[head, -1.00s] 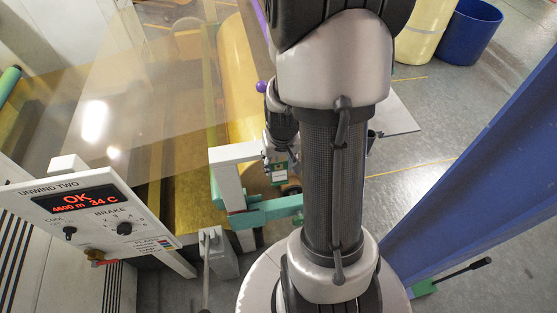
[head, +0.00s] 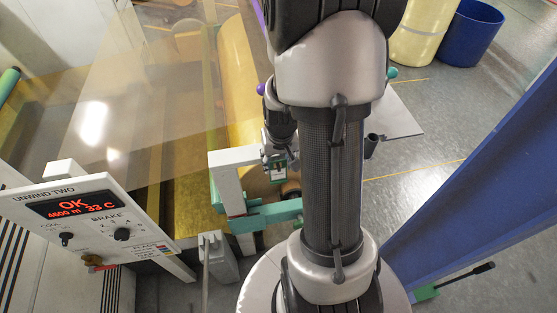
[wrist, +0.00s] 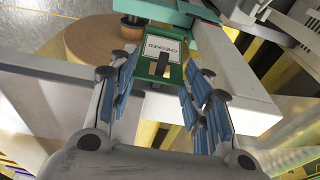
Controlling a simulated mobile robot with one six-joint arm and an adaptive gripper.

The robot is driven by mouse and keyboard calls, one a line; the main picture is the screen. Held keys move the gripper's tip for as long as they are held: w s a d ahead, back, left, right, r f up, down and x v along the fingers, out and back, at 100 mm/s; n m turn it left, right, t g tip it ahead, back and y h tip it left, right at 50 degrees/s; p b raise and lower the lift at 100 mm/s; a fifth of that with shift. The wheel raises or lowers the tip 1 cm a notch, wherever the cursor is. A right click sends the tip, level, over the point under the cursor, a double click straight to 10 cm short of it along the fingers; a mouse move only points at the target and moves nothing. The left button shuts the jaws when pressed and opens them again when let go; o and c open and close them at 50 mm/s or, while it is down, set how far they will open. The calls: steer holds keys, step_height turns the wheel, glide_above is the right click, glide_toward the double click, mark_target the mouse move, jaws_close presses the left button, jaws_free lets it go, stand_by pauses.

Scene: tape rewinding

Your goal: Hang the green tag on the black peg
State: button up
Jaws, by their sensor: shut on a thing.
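The green tag (wrist: 177,72) bears a white label reading CHECKED and sits between the blue-padded fingers of my gripper (wrist: 160,84) in the wrist view. My gripper is shut on it. In the head view the tag (head: 277,178) shows small below my gripper (head: 278,161), close to the green bracket of the machine. A dark upright shape shows at the tag's middle, below the label. I cannot tell whether it is the black peg or a slot in the tag.
A white post (head: 229,184) and a green bar (head: 265,214) stand close to my gripper. A tan roll end (wrist: 92,40) lies beyond the tag. The control panel (head: 90,215) is at left. A blue beam (head: 470,180) crosses the right.

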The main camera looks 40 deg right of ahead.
steer(key=o, duration=0.9)
steer(key=r, duration=0.4)
steer(key=s+r, duration=0.1)
steer(key=r, duration=0.3)
steer(key=s+a+r, duration=0.1)
steer(key=r, duration=0.3)
steer(key=shift+a, duration=0.1)
steer(key=shift+w+a, duration=0.1)
